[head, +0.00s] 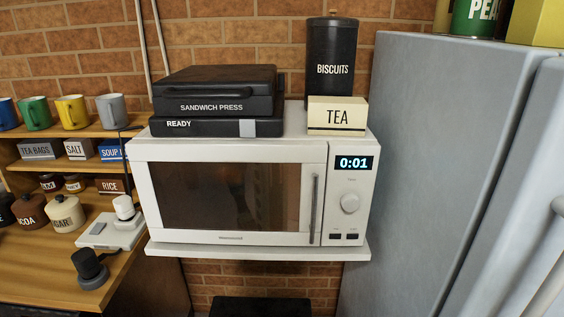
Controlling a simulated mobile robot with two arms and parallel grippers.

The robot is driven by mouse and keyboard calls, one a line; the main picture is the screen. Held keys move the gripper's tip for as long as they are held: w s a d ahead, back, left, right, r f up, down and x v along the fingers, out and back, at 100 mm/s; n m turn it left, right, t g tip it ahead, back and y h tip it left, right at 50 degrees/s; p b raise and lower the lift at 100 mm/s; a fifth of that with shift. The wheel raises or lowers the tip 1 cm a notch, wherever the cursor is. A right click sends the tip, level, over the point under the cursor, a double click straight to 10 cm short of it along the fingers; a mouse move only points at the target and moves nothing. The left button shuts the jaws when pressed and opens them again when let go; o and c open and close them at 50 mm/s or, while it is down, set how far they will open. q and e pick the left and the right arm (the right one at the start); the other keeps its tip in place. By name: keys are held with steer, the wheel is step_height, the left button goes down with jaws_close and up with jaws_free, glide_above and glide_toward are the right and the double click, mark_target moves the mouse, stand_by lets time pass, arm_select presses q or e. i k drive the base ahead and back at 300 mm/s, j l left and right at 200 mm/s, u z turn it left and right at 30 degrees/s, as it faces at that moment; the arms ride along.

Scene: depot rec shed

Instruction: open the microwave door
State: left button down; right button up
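The white microwave (327,156) stands on a white shelf (262,252) against a brick wall, in the middle of the head view. Its door (226,147) is shut and has a dark glass window. A vertical grey handle (314,209) runs down the door's right side. To the right of the handle is the control panel (350,223), with a display reading 0:01, a round knob (350,203) and two dark buttons. Neither of my grippers is in view.
A sandwich press (215,88), a black box marked READY (205,127), a TEA box (337,116) and a BISCUITS tin (331,52) sit on the microwave. A grey fridge (430,160) stands close on the right. A wooden counter (40,262) with shelves, mugs and jars is on the left.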

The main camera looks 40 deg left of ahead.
mark_target(260, 193)
steer(key=u, duration=1.5)
